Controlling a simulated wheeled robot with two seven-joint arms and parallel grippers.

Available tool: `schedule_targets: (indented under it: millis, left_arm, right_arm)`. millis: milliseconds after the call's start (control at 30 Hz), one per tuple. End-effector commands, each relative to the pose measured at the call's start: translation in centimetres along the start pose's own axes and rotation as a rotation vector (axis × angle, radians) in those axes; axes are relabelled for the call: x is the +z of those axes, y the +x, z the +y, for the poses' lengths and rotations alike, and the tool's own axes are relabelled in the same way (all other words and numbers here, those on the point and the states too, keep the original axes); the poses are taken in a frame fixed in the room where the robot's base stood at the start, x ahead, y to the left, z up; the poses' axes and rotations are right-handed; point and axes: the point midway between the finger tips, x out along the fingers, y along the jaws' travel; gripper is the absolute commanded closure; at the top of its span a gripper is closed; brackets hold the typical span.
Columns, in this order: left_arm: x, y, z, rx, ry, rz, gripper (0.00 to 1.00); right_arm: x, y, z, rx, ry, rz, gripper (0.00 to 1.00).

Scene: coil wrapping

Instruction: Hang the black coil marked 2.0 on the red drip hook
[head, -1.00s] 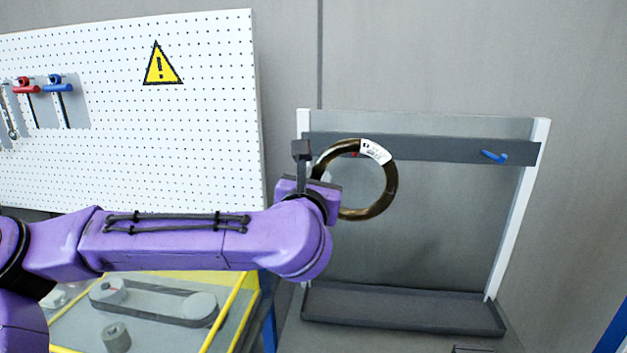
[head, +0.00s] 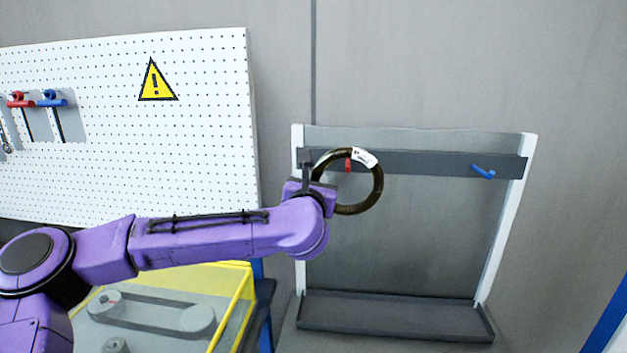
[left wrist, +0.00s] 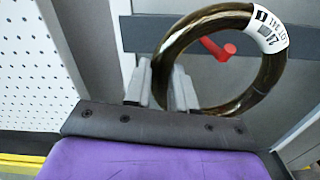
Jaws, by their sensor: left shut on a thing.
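The black coil (head: 376,192) is a dark, brownish glossy ring with a white label at its upper right; it also shows in the left wrist view (left wrist: 262,84). The red drip hook (head: 348,166) on the rack's crossbar shows through the upper part of the ring opening, also in the left wrist view (left wrist: 218,48). Whether the hook passes through the ring cannot be told. My right gripper is not in view.
A blue hook (head: 483,172) is on the right of the dark crossbar (head: 430,164). A grey tray (head: 395,316) lies at the rack's foot. A white pegboard (head: 120,130) with tools stands left. A yellow-framed case (head: 240,300) is below my arm.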

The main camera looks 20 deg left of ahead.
Motion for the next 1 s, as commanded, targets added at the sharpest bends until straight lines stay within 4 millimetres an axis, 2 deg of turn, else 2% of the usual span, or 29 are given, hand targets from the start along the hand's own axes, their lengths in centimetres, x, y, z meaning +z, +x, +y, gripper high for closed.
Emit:
schedule_targets:
  millis: [167, 300, 367, 500, 1000]
  left_arm:
    - [0.4, 1.6, 0.0, 0.000, -0.002, -0.002, 1.00]
    - [-0.1, 2.8, 0.0, 0.001, -0.001, -0.003, 1.00]
    - [-1.1, 2.7, -0.1, 0.000, -0.001, -0.004, 1.00]
    - [-1.8, 2.6, -0.3, 0.000, -0.002, -0.004, 1.00]
    - [-2.1, 2.6, -0.3, 0.000, -0.002, -0.003, 1.00]
  right_arm:
    - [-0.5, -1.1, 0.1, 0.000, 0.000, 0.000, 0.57]
    - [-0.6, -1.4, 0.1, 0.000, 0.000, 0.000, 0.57]
    - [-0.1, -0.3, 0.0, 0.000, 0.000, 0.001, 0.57]
    - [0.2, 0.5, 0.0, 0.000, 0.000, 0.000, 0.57]
    - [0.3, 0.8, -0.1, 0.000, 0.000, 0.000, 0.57]
